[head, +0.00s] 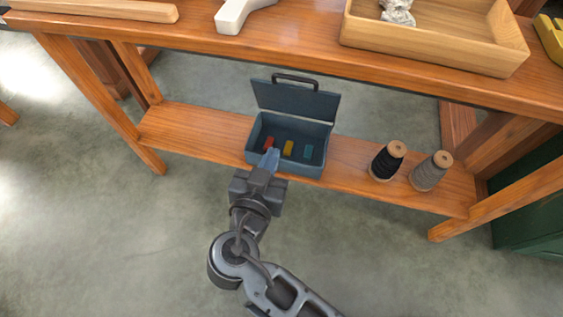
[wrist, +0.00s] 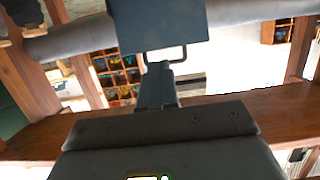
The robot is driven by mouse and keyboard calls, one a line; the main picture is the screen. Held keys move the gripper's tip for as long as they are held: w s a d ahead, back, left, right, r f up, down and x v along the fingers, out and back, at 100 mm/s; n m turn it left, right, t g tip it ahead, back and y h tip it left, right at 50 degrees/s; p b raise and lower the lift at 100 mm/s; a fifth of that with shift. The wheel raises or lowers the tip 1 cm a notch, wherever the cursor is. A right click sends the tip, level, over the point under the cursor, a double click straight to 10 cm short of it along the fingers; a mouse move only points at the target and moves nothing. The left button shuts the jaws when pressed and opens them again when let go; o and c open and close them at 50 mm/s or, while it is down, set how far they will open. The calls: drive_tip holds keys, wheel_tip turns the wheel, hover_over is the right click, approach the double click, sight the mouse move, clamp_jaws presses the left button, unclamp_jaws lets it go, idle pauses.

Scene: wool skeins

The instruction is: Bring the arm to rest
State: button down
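My gripper (head: 270,160) reaches to the front side of an open blue-grey box (head: 255,142) on the lower shelf. In the head view its bluish fingers overlap the box's front edge; I cannot tell whether they touch it. In the wrist view the fingers (wrist: 158,85) show as one narrow tapering shape, closed together, with nothing seen between them. The box's lid (head: 296,101) stands raised at the back, its handle on top; the lid also shows in the wrist view (wrist: 160,22). Inside lie a red piece (head: 268,143), a yellow piece (head: 288,148) and a teal piece (head: 308,151).
A black spool (head: 387,161) and a grey spool (head: 431,171) stand on the lower shelf (head: 195,128), right of the box. The tabletop (head: 280,47) passes above, carrying a wooden tray (head: 440,57). Open floor (head: 120,240) lies in front.

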drive_tip(key=shift+s+a, duration=0.2)
drive_tip(key=shift+s, duration=0.3)
